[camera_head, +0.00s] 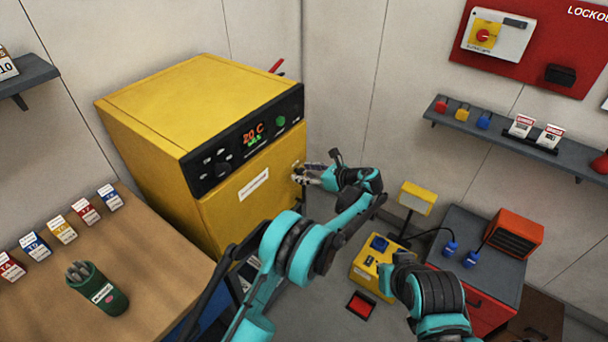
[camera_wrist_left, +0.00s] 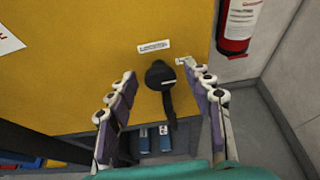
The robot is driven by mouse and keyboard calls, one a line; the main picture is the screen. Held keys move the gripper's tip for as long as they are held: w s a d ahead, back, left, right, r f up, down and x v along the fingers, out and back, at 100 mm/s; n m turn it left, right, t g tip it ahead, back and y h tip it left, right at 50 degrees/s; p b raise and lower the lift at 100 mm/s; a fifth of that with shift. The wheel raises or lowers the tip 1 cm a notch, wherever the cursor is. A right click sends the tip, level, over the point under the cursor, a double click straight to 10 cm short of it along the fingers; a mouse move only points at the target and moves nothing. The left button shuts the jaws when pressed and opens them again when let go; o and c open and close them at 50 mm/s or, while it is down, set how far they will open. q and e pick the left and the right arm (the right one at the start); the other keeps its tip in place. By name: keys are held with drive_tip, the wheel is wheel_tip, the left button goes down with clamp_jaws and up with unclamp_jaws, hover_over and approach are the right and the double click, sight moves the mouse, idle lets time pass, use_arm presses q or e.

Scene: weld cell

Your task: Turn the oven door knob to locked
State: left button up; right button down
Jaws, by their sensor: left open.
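The yellow oven (camera_head: 150,110) stands at left centre in the head view, its door facing right and toward me. In the left wrist view the black door knob (camera_wrist_left: 160,74) sits on the yellow door below a small white label (camera_wrist_left: 154,46). Its lever points down, slightly to the right. My left gripper (camera_head: 303,174) is at the door's right side in the head view, where it largely hides the knob. In the wrist view my left gripper's open fingers are on either side of the knob, with gaps showing.
A wooden bench (camera_head: 150,255) with tag cards and a green cup (camera_head: 97,288) is at left. A yellow box (camera_head: 370,272) and an orange heater (camera_head: 512,233) are at right. A fire extinguisher (camera_wrist_left: 239,25) hangs just right of the oven in the wrist view.

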use_arm(q)
drive_tip(key=shift+w+a+f, duration=0.1)
drive_tip(key=shift+w+a, duration=0.05)
drive_tip(key=shift+a, duration=0.05)
drive_tip(key=shift+c, duration=0.3)
drive_tip(key=c, duration=1.1)
